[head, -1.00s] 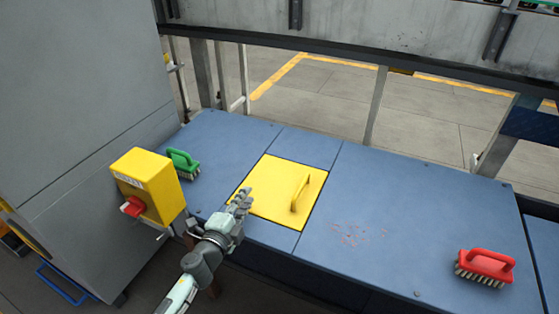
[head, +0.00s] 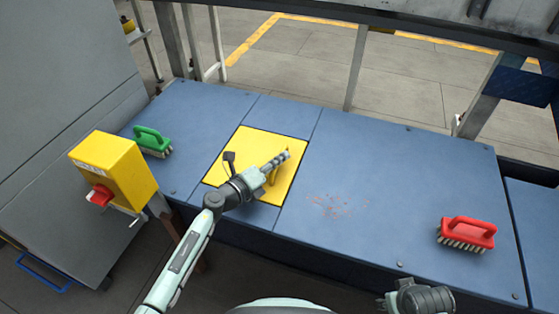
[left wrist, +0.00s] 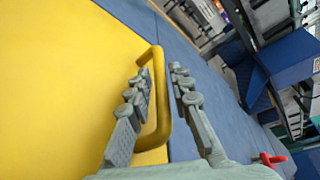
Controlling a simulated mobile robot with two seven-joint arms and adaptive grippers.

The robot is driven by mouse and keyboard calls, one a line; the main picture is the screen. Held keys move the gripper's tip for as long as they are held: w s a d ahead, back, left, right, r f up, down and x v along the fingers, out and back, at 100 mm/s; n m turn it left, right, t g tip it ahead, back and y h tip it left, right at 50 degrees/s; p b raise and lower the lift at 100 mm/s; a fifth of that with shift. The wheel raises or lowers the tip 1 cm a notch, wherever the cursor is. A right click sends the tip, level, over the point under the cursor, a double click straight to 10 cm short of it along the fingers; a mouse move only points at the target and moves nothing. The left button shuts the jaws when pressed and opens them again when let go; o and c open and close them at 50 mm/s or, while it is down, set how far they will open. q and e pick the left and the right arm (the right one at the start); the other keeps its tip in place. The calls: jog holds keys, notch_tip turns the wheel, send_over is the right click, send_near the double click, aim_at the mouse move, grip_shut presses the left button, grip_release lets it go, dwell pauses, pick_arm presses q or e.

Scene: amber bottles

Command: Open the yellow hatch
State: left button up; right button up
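The yellow hatch (head: 262,143) lies flat in the blue platform and looks closed. Its raised yellow handle shows in the left wrist view (left wrist: 161,95), beside the broad yellow surface (left wrist: 60,85). In the head view my gripper hides most of the handle. My left gripper (head: 282,160) is over the handle. In the left wrist view its two fingers (left wrist: 160,72) are apart, one on each side of the handle, with a gap visible on the right side. My right gripper (head: 412,299) shows only partly at the bottom edge; its fingers are unclear.
A green brush (head: 152,141) lies on the blue platform (head: 400,190) left of the hatch. A red brush (head: 467,232) lies at the right. A yellow box with a red switch (head: 115,168) stands at the front left.

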pick_arm(q)
jog(key=shift+w+d+f, duration=0.1)
jog(key=shift+w+d, duration=0.15)
jog(key=shift+w, duration=0.05)
pick_arm(e)
jog(key=shift+r, duration=0.2)
pick_arm(q)
grip_shut()
